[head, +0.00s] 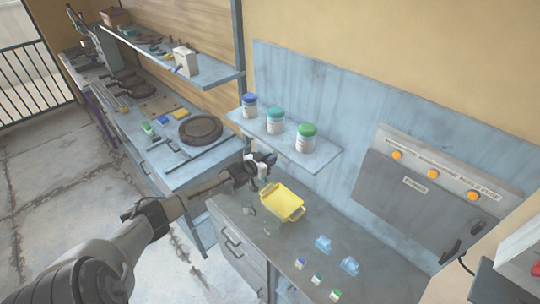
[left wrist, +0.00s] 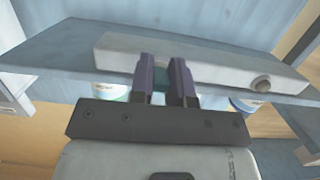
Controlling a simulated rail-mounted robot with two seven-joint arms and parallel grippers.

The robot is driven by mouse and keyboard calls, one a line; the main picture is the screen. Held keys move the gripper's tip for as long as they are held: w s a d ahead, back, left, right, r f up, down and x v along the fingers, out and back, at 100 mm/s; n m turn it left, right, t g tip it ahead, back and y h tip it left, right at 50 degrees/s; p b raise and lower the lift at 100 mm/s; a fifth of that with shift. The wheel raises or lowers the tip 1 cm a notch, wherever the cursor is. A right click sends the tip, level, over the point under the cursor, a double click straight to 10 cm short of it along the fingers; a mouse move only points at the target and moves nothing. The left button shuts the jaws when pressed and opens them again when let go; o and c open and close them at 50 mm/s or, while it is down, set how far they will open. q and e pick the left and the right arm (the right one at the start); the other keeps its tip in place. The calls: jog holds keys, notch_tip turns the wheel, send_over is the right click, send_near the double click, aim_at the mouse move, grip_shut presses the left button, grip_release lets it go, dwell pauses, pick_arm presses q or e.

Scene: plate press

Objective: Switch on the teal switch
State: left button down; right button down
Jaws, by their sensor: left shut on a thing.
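My left gripper (head: 268,160) is at the left end of the small wall shelf (head: 318,157), low by its front edge. In the left wrist view, its two dark fingers (left wrist: 166,72) are closed around a small teal piece (left wrist: 159,84), mostly hidden between them. That piece sits against a long pale bar (left wrist: 215,68) on the shelf's face, which has a round knob (left wrist: 262,84) near its right end. In the head view the teal switch cannot be made out behind the gripper. My right gripper is in neither view.
Jars with blue (head: 249,106), teal (head: 275,121) and green (head: 306,138) lids stand on the shelf. A yellow tray (head: 283,203) sits on the counter below, with small blue items (head: 323,243) nearby. A grey panel with orange buttons (head: 435,183) is on the right wall.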

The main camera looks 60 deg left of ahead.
pick_arm(q)
jog(key=shift+r+g+p, duration=0.5)
jog(key=shift+r, duration=0.1)
jog(key=shift+r+g+p, duration=0.1)
jog(key=shift+g+p, duration=0.5)
jog(key=shift+g, duration=0.2)
jog(key=g, duration=0.1)
jog(key=g+h, duration=0.1)
jog(key=g, duration=0.2)
jog(key=shift+r+g, duration=0.3)
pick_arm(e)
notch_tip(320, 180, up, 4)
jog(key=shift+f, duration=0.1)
pick_arm(q)
jog(key=shift+g+h, duration=0.3)
jog(key=c, duration=1.1)
grip_release()
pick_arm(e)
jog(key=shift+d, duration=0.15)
pick_arm(q)
jog(key=shift+r, duration=0.15)
